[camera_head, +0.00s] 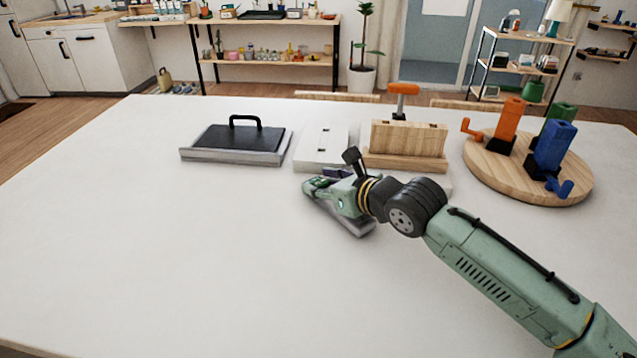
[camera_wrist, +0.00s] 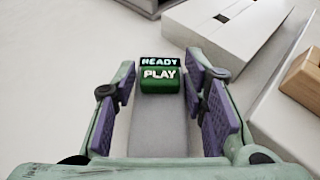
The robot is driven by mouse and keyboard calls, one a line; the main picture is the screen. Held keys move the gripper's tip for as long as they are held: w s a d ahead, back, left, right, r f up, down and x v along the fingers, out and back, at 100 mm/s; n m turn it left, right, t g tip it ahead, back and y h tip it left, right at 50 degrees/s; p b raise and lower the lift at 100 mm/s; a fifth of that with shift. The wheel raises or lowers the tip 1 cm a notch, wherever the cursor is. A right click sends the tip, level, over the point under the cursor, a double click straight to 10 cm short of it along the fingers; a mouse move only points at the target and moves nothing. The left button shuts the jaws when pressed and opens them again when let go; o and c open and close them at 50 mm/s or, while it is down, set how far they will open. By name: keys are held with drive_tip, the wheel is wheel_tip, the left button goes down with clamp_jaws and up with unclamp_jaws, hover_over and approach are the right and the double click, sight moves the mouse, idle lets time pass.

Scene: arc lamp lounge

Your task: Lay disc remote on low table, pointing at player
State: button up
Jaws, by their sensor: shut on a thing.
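The disc remote (camera_head: 352,222) looks like a long grey bar at the white low table (camera_head: 180,245). In the wrist view the remote (camera_wrist: 160,135) carries a green PLAY button and a dark READY label at its far end. My gripper (camera_head: 318,188) is shut on it, with purple pads on both sides in the wrist view (camera_wrist: 162,95). I cannot tell whether the remote touches the table. A flat white box (camera_head: 316,150) lies just beyond the gripper. A black-topped grey unit with a handle (camera_head: 238,140) stands to its left. I cannot tell which is the player.
A wooden block (camera_head: 408,138) with an orange T-handle (camera_head: 403,92) stands right of the white box. A round wooden board (camera_head: 510,182) holds orange, blue and green cranked blocks at the right. The table's left and front areas are clear.

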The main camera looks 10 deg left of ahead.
drive_tip(key=shift+d, duration=0.1)
drive_tip(key=shift+f+b, duration=0.25)
drive_tip(key=shift+b, duration=0.05)
drive_tip(key=o, duration=1.2)
drive_tip(key=shift+r, duration=0.1)
drive_tip(key=shift+r, duration=0.15)
drive_tip(key=shift+s, duration=0.1)
